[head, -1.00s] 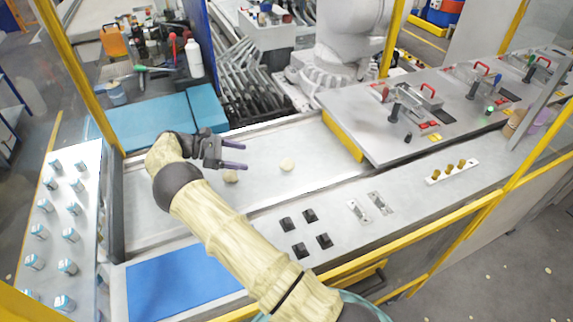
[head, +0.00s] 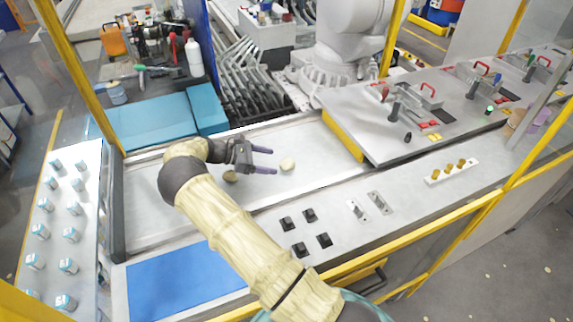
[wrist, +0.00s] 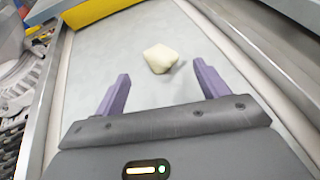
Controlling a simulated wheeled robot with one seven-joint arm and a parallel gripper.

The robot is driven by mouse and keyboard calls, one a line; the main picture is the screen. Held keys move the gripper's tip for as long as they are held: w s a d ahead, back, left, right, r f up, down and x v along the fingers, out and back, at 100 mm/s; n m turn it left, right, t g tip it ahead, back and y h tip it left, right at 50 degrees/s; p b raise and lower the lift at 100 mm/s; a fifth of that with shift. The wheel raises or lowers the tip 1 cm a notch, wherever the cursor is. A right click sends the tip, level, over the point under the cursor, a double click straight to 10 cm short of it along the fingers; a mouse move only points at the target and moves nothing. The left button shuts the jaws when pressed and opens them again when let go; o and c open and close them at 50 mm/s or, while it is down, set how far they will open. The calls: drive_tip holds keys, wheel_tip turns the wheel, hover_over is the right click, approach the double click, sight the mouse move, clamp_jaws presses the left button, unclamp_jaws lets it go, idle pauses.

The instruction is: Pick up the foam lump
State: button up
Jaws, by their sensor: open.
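The foam lump, a pale cream rounded block (head: 287,164), lies on the grey tray-like surface (head: 150,215). In the wrist view the lump (wrist: 160,58) shows ahead of the fingertips, roughly centred between them, with bare surface around it. My gripper (head: 268,160) is open and empty, its purple fingers apart and pointing right toward the lump in the head view. The fingers also show in the wrist view (wrist: 160,78). I cannot tell the exact height of the fingers above the surface.
A raised grey panel (head: 400,140) with a yellow edge (head: 343,136) stands right of the lump. Black buttons (head: 310,215) and a blue mat (head: 185,280) lie nearer. Teal blocks (head: 160,125) stand behind at left. The surface around the lump is clear.

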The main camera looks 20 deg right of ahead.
sight(286, 164)
drive_tip(key=x, duration=0.4)
drive_tip(key=shift+s+d+f, duration=0.15)
drive_tip(key=shift+d+f, duration=0.05)
drive_tip(key=shift+d, duration=0.1)
drive_tip(key=shift+c, duration=0.4)
drive_tip(key=c, duration=0.9)
